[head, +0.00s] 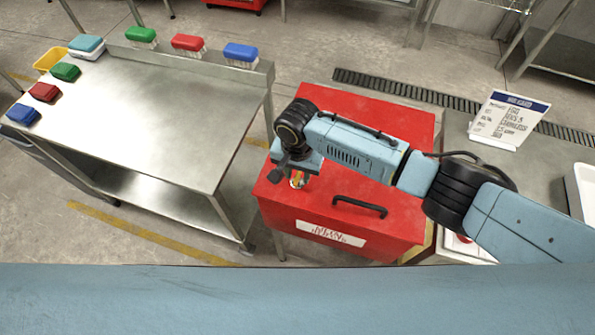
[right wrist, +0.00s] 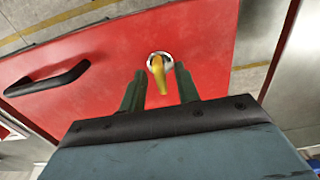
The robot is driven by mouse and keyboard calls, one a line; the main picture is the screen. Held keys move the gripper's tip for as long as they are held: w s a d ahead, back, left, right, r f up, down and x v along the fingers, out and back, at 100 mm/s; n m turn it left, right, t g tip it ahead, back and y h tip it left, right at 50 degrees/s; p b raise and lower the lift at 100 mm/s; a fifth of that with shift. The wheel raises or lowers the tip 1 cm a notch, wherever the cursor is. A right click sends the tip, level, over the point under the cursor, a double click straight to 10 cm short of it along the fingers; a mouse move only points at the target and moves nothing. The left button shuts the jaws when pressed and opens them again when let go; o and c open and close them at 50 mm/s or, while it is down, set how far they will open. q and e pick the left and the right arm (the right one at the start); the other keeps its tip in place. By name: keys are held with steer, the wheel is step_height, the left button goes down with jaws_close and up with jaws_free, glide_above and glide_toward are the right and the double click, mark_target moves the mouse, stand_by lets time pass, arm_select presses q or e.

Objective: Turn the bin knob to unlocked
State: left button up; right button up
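The red bin (head: 375,112) has a lid with a knob (head: 297,182) near its left front corner. In the right wrist view the knob (right wrist: 158,74) is a yellow lever on a round silver base, and its handle points toward the gripper's palm. My right gripper (right wrist: 160,70) is open, with one dark finger on each side of the knob. Small gaps show between the fingers and the lever; I cannot tell whether either touches it. In the head view my right gripper partly covers the knob. My left gripper is not in view.
A black handle (head: 359,207) and a white label (head: 317,232) are at the bin's front. A steel table (head: 150,110) with several coloured brushes stands to the left. A sign (head: 508,118) stands on a grey surface at the right.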

jaws_close()
steer(key=shift+r, duration=0.1)
stand_by(0.3)
steer(key=n+p, duration=0.2)
steer(key=n, duration=0.1)
steer(key=n+p, duration=0.1)
steer(key=n, duration=0.2)
steer(key=shift+n+p, duration=0.3)
steer(key=shift+p, duration=0.1)
steer(key=n+p, duration=0.1)
steer(key=n, duration=0.4)
steer(key=shift+n, duration=0.3)
steer(key=n+p, duration=0.1)
steer(key=n, duration=0.4)
steer(key=shift+n, duration=0.3)
